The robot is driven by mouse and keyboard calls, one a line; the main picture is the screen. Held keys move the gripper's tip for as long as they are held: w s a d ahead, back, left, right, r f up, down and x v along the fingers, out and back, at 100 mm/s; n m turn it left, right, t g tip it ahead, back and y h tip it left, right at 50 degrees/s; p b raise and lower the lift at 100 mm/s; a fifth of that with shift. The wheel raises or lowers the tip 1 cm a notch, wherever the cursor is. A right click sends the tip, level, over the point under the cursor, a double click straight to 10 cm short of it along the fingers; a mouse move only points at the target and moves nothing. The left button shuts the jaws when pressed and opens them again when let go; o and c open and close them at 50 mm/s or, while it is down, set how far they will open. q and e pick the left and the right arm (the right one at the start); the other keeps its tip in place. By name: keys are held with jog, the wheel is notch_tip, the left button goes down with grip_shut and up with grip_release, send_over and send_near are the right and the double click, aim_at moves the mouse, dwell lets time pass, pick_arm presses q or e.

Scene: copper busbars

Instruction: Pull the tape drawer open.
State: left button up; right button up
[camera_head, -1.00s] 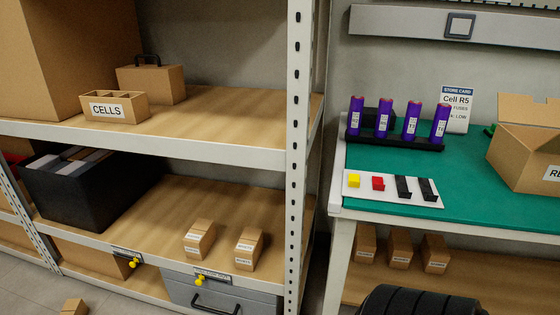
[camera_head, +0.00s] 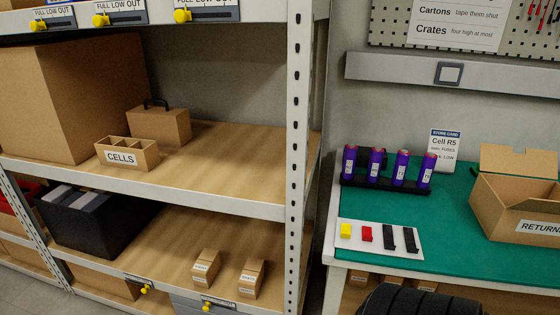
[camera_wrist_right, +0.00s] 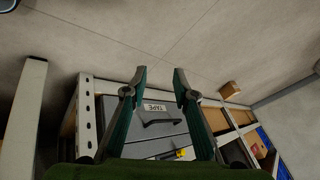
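The tape drawer (camera_wrist_right: 125,133) is a grey box front with a TAPE label (camera_wrist_right: 155,107) and a dark bar handle (camera_wrist_right: 163,122), seen in the right wrist view. The drawer looks closed there, though its far edges are partly hidden. My right gripper (camera_wrist_right: 160,74) is open, its two dark green fingers spread apart with the label and handle showing between them. The fingers look apart from the handle; the exact distance cannot be told. In the head view only a grey strip of a drawer shows at the bottom edge, below the lower shelf. My left gripper is not in view.
A white shelf upright (camera_head: 297,150) stands right of the shelves. Small cartons (camera_head: 205,267) and a black bin (camera_head: 85,222) sit on the lower shelf. A green-topped bench (camera_head: 400,222) with purple cells (camera_head: 399,168) and an open carton (camera_head: 515,200) stands at right.

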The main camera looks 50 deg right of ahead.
jog(key=s+a+r+n+g+p, duration=0.1)
jog(key=s+a+r+n+p, duration=0.2)
jog(key=s+p, duration=0.4)
jog(key=shift+a+r+n+g+p, duration=0.15)
jog(key=shift+r+n+g+p, duration=0.25)
jog(key=shift+r+n+p, duration=0.55)
jog(key=shift+f, duration=0.15)
